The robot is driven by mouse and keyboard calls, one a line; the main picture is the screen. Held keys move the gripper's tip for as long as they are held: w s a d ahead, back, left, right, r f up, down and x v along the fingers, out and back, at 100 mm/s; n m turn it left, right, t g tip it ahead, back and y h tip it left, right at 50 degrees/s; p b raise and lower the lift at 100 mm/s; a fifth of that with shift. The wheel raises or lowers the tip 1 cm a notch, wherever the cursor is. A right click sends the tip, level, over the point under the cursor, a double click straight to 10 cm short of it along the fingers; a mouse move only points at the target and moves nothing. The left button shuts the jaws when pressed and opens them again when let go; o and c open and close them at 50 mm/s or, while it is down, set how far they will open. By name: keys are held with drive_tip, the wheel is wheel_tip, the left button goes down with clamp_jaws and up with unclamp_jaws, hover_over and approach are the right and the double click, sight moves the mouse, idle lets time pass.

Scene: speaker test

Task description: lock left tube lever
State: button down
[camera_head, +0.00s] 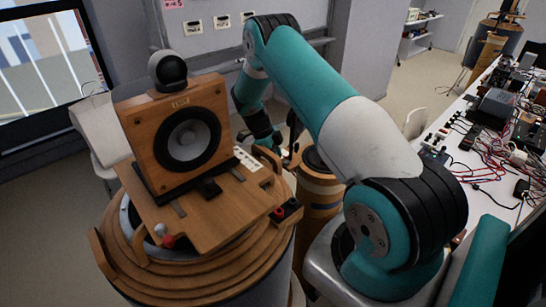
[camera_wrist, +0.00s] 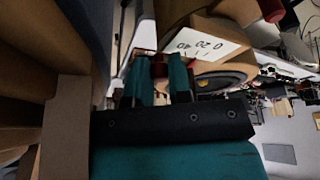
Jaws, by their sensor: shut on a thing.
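Two small levers with balls, one red (camera_head: 168,241) and one pale (camera_head: 160,229), sit at the board's front left. A curved wooden handle (camera_head: 268,157) is at its right rear, by a white scale card that also shows in the wrist view (camera_wrist: 205,42). My gripper (camera_head: 284,154) is beside that handle. In the wrist view its teal fingers (camera_wrist: 161,78) are closed around a small reddish-brown part (camera_wrist: 159,66), mostly hidden between them.
A black box with a red knob (camera_head: 287,211) sits at the board's right corner. A second round wooden tube (camera_head: 318,190) stands close to the right, below my arm. A long white bench (camera_head: 480,150) with cables and devices runs along the right.

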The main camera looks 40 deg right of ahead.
drive_tip(key=shift+s+a+f+n+t+b, duration=0.1)
drive_tip(key=shift+a+f+n+t+b, duration=0.15)
drive_tip(key=shift+n+b, duration=0.55)
drive_tip(key=shift+s+a+r+n+t+h+b, duration=0.2)
drive_tip(key=shift+r+n+t+h+b, duration=0.15)
drive_tip(key=shift+n+b, duration=0.2)
drive_tip(key=c, duration=1)
unclamp_jaws()
drive_tip(key=shift+c, duration=0.2)
drive_tip(key=shift+f, duration=0.1)
